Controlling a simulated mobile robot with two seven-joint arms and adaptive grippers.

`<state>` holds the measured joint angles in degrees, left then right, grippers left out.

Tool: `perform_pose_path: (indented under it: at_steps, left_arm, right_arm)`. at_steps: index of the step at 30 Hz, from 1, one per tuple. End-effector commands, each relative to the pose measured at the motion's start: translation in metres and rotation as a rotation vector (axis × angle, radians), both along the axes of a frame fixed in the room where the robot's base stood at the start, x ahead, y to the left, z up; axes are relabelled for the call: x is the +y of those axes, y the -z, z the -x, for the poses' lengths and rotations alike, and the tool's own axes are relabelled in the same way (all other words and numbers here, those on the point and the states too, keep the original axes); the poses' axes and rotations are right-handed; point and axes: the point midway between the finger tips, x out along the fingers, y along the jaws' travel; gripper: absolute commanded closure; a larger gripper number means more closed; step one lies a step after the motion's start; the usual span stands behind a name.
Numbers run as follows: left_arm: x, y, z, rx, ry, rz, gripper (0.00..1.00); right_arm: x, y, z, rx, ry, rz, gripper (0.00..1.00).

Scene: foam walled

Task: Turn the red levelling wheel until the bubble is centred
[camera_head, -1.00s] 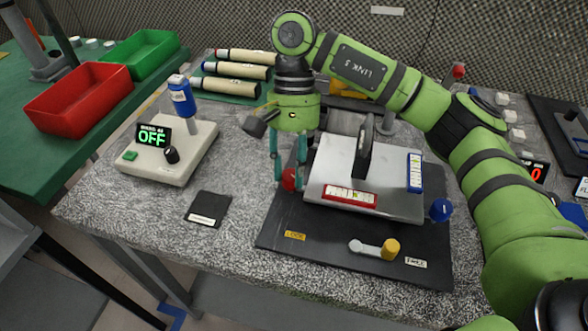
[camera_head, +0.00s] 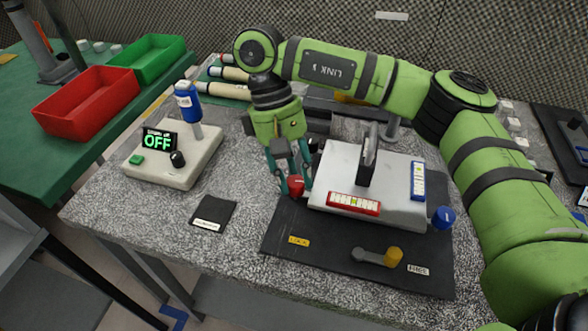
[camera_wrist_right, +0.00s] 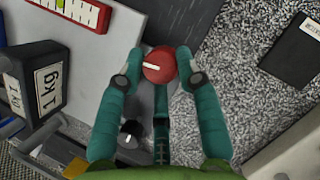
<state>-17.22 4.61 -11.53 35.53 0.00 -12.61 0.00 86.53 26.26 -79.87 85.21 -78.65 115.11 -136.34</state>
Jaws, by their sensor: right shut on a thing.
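The red levelling wheel (camera_head: 296,186) sits at the left edge of the grey levelling plate (camera_head: 400,196). My right gripper (camera_head: 294,183) reaches down from above and is shut on the wheel. In the right wrist view the wheel (camera_wrist_right: 159,65), with a white mark, lies between the two teal fingertips (camera_wrist_right: 160,77). The red-framed bubble vial (camera_head: 354,203) lies along the plate's front edge; a blue-framed vial (camera_head: 418,181) lies at its right. The bubble's exact place is too small to tell. My left gripper is not in view.
A blue wheel (camera_head: 443,217) is at the plate's right. A yellow knob with a lever (camera_head: 392,257) is on the black base (camera_head: 330,252). A 1 kg weight (camera_wrist_right: 40,84) stands on the plate. A box reading OFF (camera_head: 176,162) stands left.

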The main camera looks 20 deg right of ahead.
Motion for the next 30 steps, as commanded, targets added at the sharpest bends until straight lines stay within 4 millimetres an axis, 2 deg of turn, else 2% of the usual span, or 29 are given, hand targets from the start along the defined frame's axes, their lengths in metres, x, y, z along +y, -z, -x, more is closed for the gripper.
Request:
perform_pose_path:
  at_steps: [1, 17, 18, 19, 30]
  left_arm:
    - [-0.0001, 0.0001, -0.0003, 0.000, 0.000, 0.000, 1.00]
    - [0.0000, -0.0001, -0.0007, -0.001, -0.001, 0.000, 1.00]
    - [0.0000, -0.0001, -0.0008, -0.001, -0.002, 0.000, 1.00]
    - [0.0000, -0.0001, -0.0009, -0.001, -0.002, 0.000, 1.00]
    - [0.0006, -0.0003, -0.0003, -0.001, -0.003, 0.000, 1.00]
  right_arm:
    - [0.0018, 0.0035, 0.0045, 0.017, -0.020, 0.001, 0.98]
    - [0.0010, 0.0043, 0.0047, 0.019, -0.040, 0.003, 0.98]
    - [0.0010, 0.0042, 0.0048, 0.019, -0.040, 0.003, 0.53]
    - [0.0010, 0.0041, 0.0048, 0.019, -0.040, 0.003, 0.44]
    - [0.0007, -0.0011, 0.0009, 0.008, -0.033, 0.001, 0.44]
